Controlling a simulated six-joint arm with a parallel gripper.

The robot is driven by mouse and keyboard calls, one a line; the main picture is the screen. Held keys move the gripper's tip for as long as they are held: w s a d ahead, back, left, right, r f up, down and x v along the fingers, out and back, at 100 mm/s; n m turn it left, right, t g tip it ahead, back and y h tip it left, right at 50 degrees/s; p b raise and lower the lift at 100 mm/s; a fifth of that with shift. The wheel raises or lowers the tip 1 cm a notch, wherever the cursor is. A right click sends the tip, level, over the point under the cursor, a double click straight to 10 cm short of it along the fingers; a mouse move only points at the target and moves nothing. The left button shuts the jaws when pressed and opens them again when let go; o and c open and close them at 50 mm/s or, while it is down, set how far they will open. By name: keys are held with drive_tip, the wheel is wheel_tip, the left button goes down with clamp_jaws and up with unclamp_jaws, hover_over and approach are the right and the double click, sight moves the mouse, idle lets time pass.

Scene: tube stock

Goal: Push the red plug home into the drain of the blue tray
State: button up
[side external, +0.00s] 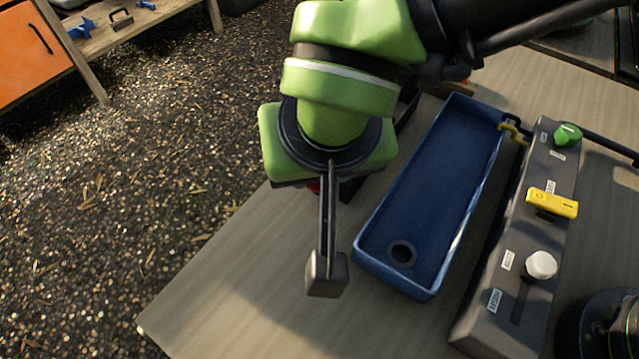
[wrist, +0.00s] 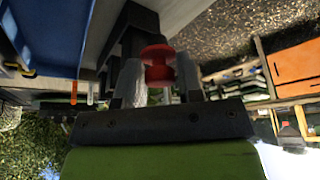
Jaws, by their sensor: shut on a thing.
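The red plug (wrist: 158,62) is held between the two pale fingers of my gripper (wrist: 159,72) in the wrist view. In the side view only a small red bit of the plug (side external: 314,187) shows under my green wrist, which hides the fingers. The long blue tray (side external: 432,190) lies on the table to the right of my wrist. Its drain (side external: 402,253), a grey ring around an opening, is in the tray floor near the front end, with no plug in it. The plug is left of the tray, apart from the drain. The tray (wrist: 45,35) also shows at upper left in the wrist view.
A grey control box (side external: 515,240) with a green knob (side external: 567,135), a yellow handle (side external: 552,204) and a white knob (side external: 541,265) stands right of the tray. A dark round object (side external: 600,325) is at lower right. The table (side external: 240,285) is clear at front left.

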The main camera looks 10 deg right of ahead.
wheel_tip(320, 180, up, 3)
drive_tip(key=shift+r, duration=0.2)
drive_tip(key=shift+s+d+f+m+h, duration=0.1)
drive_tip(key=shift+d+f+m+h, duration=0.15)
drive_tip(key=shift+d+m, duration=0.4)
drive_tip(key=shift+s+d+m+h, duration=0.15)
drive_tip(key=shift+m+h, duration=0.2)
drive_tip(key=shift+m, duration=0.5)
drive_tip(key=s+d+m+g+h, duration=0.1)
drive_tip(key=d+m+g+h, duration=0.1)
drive_tip(key=d+m, duration=0.35)
drive_tip(key=m+g+h, duration=0.1)
drive_tip(key=m+g, duration=0.3)
drive_tip(key=m, duration=1)
hover_over(411, 258)
drive_tip(key=a, duration=0.1)
drive_tip(key=shift+w+a+f, duration=0.1)
drive_tip(key=shift+w+f, duration=0.05)
drive_tip(key=shift+f, duration=3.35)
drive_tip(key=shift+w+a+f, duration=0.1)
drive_tip(key=shift+f, duration=3.35)
drive_tip(key=shift+f, duration=0.1)
drive_tip(key=o, duration=1)
